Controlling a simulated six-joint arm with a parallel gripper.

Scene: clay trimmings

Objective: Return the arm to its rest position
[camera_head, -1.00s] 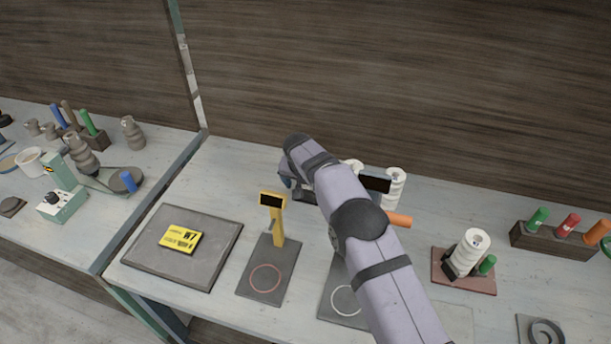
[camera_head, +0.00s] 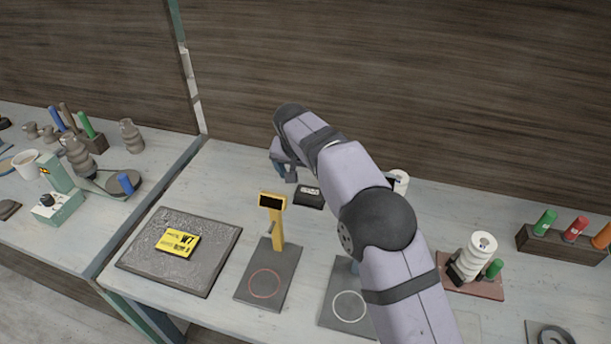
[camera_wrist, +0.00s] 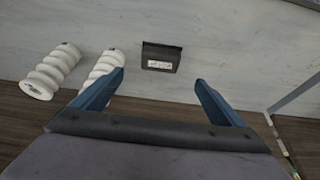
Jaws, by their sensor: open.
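My gripper (camera_wrist: 152,95) shows in the wrist view as two blue fingers set wide apart, with nothing between them. In the head view my gripper (camera_head: 284,172) is at the far end of my arm, partly hidden by the wrist, above the back of the table. A small black box with a pale label (camera_head: 309,196) lies on the table just right of it. The same black box (camera_wrist: 161,57) shows beyond the fingertips in the wrist view, apart from them.
White ribbed cylinders (camera_wrist: 53,71) stand near the black box. A yellow post (camera_head: 278,228) rises from a dark plate. A grey slab (camera_head: 150,255) bears a yellow W7 card (camera_head: 178,242). A red-brown base (camera_head: 470,278) and a handle rack (camera_head: 560,243) are at right.

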